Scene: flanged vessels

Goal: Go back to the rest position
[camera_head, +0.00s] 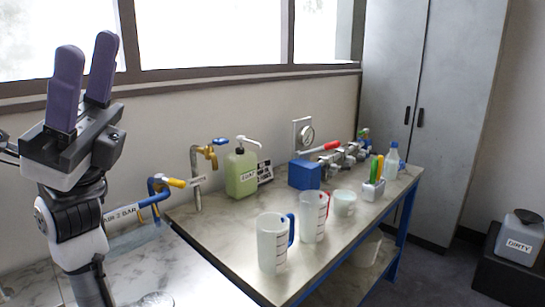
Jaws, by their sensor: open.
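My gripper (85,70) is raised at the left of the head view, with its two purple fingers pointing up. The fingers are apart and nothing is between them. The gripper is in front of the window and wall, and appears clear of the bench items. My arm runs down from it to the bottom left of the view.
A bench (225,245) holds a jug with a blue handle (272,245), a jug with a red handle (312,218), a green soap bottle (240,175) and a blue box (304,175). Taps (200,165) stand near my arm. A grey cabinet (440,100) is behind.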

